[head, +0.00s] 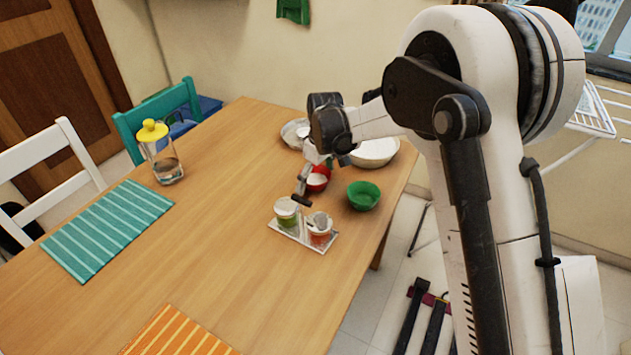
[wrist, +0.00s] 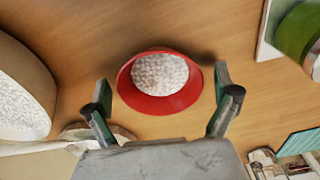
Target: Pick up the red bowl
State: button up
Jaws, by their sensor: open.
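The red bowl (head: 317,180) stands upright on the wooden table, beyond the small tray and partly hidden behind my gripper in the head view. In the wrist view the red bowl (wrist: 160,100) holds a white grainy filling. My gripper (head: 312,188) is above it, and in the wrist view my gripper (wrist: 162,95) is open, with one finger on each side of the bowl. I cannot tell whether the fingers touch the rim. Nothing is held.
A green bowl (head: 363,196) stands right of the red bowl. A white bowl (head: 375,153) and a metal plate (head: 292,133) lie behind. A small tray (head: 328,245) with two jars is in front. A yellow-lidded pitcher (head: 165,160) stands left. The table's middle is clear.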

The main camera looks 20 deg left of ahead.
jog(key=c, duration=1.2)
jog(key=shift+o, duration=0.2)
